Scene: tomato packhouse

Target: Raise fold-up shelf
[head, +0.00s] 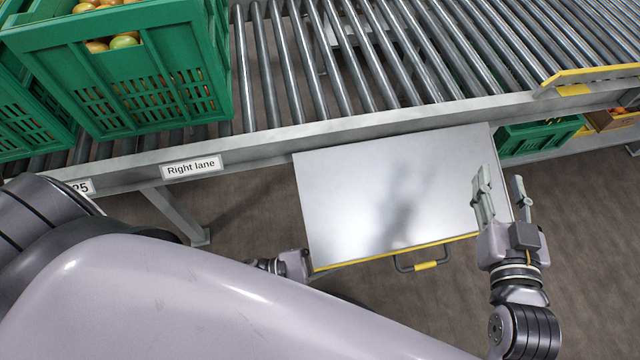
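The fold-up shelf (380,195) is a plain grey metal panel at the side of the roller conveyor, below its rail. Its near edge has a yellow strip, with a dark handle (422,266) with a yellow grip at that edge. I cannot tell its exact angle. My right gripper (503,188) is open and empty, its fingers pointing up the picture over the shelf's right edge; contact is not clear. My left gripper (264,265) is left of the shelf's near left corner, partly hidden behind my arm; its finger opening is too small to read.
A green crate (165,65) of tomatoes stands on the conveyor rollers (330,60) at upper left. A "Right lane" label (191,168) is on the rail. Another green crate (540,135) sits below the conveyor at right. A conveyor leg (180,215) stands left of the shelf.

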